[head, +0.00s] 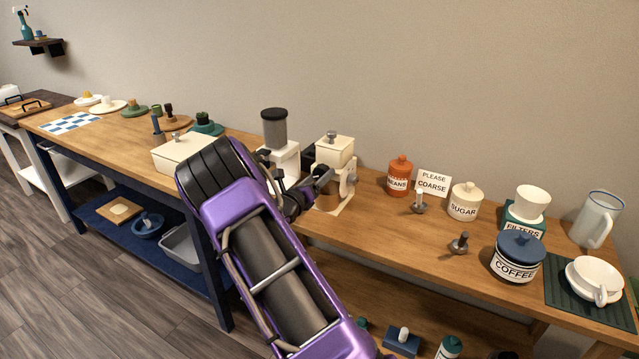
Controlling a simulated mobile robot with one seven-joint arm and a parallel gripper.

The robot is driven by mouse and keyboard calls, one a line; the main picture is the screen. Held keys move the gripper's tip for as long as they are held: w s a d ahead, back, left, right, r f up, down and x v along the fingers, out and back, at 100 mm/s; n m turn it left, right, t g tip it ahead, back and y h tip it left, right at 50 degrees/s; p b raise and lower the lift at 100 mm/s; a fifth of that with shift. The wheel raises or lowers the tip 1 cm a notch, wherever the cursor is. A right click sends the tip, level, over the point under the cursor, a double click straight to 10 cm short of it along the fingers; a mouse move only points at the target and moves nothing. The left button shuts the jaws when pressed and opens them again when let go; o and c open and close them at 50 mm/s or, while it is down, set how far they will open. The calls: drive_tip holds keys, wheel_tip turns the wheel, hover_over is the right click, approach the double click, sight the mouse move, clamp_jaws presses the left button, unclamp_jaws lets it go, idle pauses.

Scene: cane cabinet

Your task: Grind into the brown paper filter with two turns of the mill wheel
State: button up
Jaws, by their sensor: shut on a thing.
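A cream mill (335,151) with a knobbed lid stands on the bench at mid-picture. Its pale wheel (348,187) shows on the side facing me. A brown shape (328,199), which looks like the brown paper filter, sits low under the mill, partly hidden. My gripper (325,178) is at the front of the mill, beside the wheel and above the brown shape. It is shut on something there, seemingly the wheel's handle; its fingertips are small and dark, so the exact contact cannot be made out.
A second grinder with a grey hopper (274,129) stands close left of the mill. To the right are the beans jar (399,176), a "please coarse" sign (433,183), a sugar jar (465,201), a filters box (523,221) and a coffee jar (517,257).

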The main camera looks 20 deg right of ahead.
drive_tip(key=m+b, duration=0.7)
drive_tip(key=m, duration=0.1)
drive_tip(key=shift+f, duration=0.2)
drive_tip(key=m, duration=0.3)
drive_tip(key=shift+r+m, duration=0.15)
drive_tip(key=shift+m, duration=0.25)
drive_tip(key=m, duration=0.5)
drive_tip(key=shift+w+a, duration=0.1)
drive_tip(key=shift+m, duration=0.3)
drive_tip(key=o, duration=1.4)
drive_tip(key=shift+c, duration=0.2)
drive_tip(key=v, duration=1.7)
